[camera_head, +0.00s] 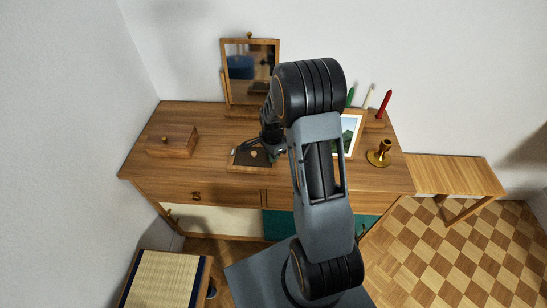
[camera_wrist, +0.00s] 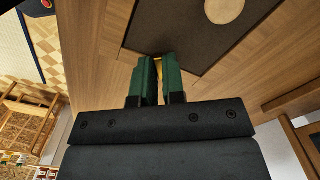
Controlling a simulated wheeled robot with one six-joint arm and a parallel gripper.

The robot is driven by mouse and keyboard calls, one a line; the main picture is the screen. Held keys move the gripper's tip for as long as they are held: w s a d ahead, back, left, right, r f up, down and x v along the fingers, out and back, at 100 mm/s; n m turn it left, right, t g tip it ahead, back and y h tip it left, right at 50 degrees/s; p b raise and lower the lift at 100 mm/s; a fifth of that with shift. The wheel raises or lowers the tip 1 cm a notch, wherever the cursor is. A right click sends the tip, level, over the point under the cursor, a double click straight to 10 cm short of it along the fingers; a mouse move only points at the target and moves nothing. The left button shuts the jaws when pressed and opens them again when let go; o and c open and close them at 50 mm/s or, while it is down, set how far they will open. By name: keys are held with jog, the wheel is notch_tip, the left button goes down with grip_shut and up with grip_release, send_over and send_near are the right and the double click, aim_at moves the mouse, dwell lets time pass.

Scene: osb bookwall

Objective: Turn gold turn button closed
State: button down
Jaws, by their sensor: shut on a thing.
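The gold turn button (camera_wrist: 158,67) shows as a small yellow strip between my fingertips in the wrist view. My gripper (camera_wrist: 158,63) has two green fingers, shut on it at the edge of a dark panel (camera_wrist: 205,45). Most of the button is hidden by the fingers, so I cannot tell its angle. In the head view, my gripper (camera_head: 277,153) is low over the dresser top, at the right side of the dark panel (camera_head: 243,158), which lies in a wooden frame. A round tan disc (camera_wrist: 223,10) lies on the panel.
A wooden box (camera_head: 172,141) stands on the left of the dresser (camera_head: 215,182), and a mirror (camera_head: 251,72) at the back. On the right are a picture frame (camera_head: 350,133), a brass candlestick (camera_head: 380,153) and a red candle (camera_head: 384,103). A bench (camera_head: 455,173) stands to the right.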

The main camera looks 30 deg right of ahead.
jog(key=m, duration=0.1)
jog(key=m+b, duration=0.1)
jog(key=m, duration=0.1)
jog(key=shift+w+m, duration=0.25)
jog(key=shift+m, duration=0.05)
jog(key=shift+w+m+b, duration=0.15)
jog(key=shift+m+b, duration=0.3)
jog(key=shift+m, duration=1.35)
jog(key=c, duration=1.2)
grip_release()
jog(key=shift+r, duration=0.1)
notch_tip(320, 180, up, 14)
jog(key=shift+f, duration=0.2)
